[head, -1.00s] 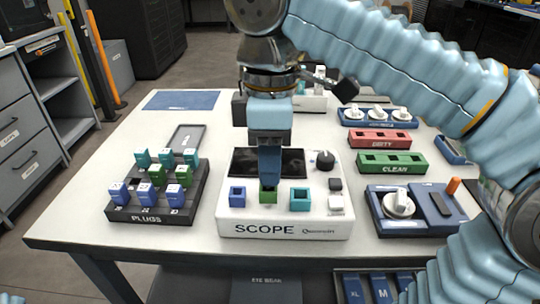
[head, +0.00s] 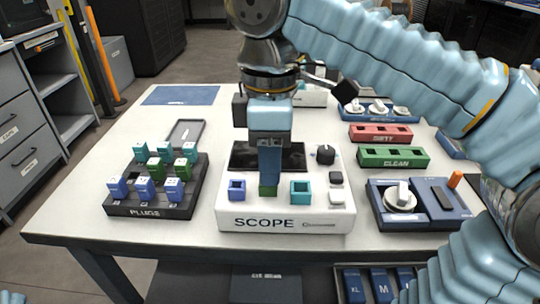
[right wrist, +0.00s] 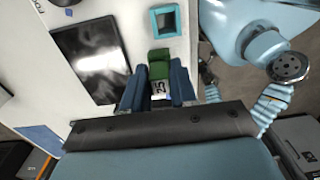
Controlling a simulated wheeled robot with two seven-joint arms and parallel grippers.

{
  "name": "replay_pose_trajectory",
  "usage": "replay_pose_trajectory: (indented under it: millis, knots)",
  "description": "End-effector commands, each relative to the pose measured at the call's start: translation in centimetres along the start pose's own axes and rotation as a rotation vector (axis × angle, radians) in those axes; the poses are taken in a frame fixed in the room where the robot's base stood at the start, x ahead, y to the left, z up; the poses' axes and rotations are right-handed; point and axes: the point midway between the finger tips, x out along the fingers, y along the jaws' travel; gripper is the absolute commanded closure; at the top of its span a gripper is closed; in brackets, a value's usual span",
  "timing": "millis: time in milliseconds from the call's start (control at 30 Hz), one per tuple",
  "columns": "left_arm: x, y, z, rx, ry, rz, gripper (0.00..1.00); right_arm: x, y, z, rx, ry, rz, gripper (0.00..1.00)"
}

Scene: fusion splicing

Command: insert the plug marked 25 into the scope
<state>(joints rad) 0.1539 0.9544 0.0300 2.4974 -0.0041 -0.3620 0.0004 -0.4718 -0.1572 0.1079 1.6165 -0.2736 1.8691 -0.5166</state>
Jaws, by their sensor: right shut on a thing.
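The scope (head: 286,222) is a white box with a dark screen and three sockets in front: a blue socket (head: 237,190), a green socket (head: 268,191) in the middle and a teal socket (head: 300,190). My right gripper (head: 269,182) points down over the green socket and hides most of it. In the right wrist view its blue fingers (right wrist: 160,90) are shut on a green plug (right wrist: 159,68) with a white label reading 25. The plug is at the green socket; how deep it sits I cannot tell. My left gripper is not in view.
A black plugs rack (head: 150,211) holding several blue, teal and green plugs stands at left. A red tray (head: 381,134), a green tray (head: 394,157) and a blue device (head: 420,218) are at right. The table's front left is bare.

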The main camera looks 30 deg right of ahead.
Motion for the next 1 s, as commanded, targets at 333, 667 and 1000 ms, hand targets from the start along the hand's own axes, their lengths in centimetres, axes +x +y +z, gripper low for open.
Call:
replay_pose_trajectory:
  millis: [333,667,1000]
  knots:
    - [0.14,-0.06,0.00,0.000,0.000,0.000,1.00,0.25,0.00,0.00,0.000,0.001,0.000,0.95]
    - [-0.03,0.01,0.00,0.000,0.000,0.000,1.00,0.42,0.02,-0.03,0.000,0.002,0.001,0.95]
    - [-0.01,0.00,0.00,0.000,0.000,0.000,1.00,0.43,0.02,-0.03,0.000,0.001,0.001,0.43]
